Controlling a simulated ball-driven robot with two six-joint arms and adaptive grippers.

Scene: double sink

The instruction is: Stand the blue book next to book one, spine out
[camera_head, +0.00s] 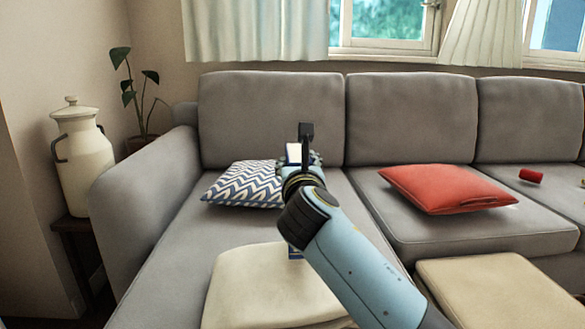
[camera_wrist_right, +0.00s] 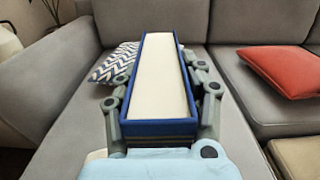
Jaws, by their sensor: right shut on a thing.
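My right gripper (camera_head: 300,162) is over the grey sofa and shut on the blue book (camera_head: 293,152). In the right wrist view the blue book (camera_wrist_right: 163,72) sits between the two fingers of the gripper (camera_wrist_right: 162,85), with its cream page edges facing the camera and blue covers along both sides. In the head view my right arm hides most of the book; a small blue bit shows below the wrist. Book one is not seen in either view. My left gripper is not in view.
A zigzag cushion (camera_head: 245,184) lies behind the gripper, a red cushion (camera_head: 447,188) to its right. A red cylinder (camera_head: 531,175) lies further right. Cream pads (camera_head: 248,287) (camera_head: 505,295) are in front. A cream jar (camera_head: 82,160) stands on a side table at left.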

